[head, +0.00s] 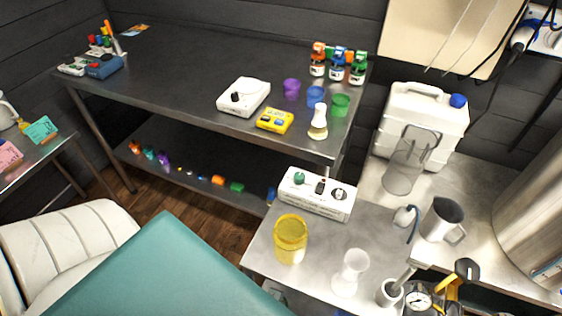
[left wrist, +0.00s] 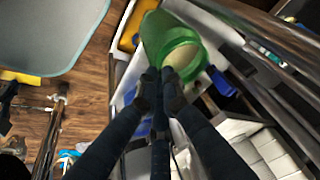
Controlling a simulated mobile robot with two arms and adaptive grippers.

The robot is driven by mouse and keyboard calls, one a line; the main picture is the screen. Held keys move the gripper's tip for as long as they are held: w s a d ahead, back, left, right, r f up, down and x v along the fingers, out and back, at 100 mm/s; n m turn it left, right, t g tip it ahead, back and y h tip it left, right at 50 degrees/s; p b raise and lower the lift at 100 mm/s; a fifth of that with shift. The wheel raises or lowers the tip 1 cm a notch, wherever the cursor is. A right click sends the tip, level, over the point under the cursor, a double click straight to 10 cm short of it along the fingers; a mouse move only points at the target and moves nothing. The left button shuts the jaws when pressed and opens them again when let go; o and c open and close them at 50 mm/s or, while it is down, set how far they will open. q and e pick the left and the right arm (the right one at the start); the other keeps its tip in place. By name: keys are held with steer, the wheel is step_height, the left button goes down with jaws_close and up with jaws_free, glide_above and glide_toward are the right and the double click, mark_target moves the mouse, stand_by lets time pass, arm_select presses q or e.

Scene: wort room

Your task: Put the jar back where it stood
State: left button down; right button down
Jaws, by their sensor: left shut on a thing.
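A translucent green jar (left wrist: 170,38) with pale contents near its open-looking end is at the tips of my left gripper (left wrist: 160,82) in the left wrist view. The dark fingers are shut on it, and it is tilted in the picture. The held jar and both grippers do not show in the head view. A yellow jar (head: 290,246) stands upright on the steel counter (head: 315,268) in the head view.
A white control box (head: 316,193) and a clear glass vessel (head: 351,272) stand near the yellow jar. The dark table (head: 180,70) holds coloured cups, bottles and a white scale (head: 243,97). A teal surface (head: 160,275) and a white cushioned seat (head: 65,245) are in front.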

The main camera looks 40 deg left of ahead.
arm_select(q)
steer(key=w+a+f, duration=0.1)
steer(key=w, duration=0.1)
steer(key=w+a+f, duration=0.1)
steer(key=w+f, duration=0.1)
steer(key=shift+a+f, duration=0.1)
steer(key=shift+a, duration=0.3)
steer(key=shift+f, duration=0.15)
steer(key=shift+f, duration=0.15)
steer(key=c, duration=1.9)
jaws_free()
steer(key=shift+c, duration=0.2)
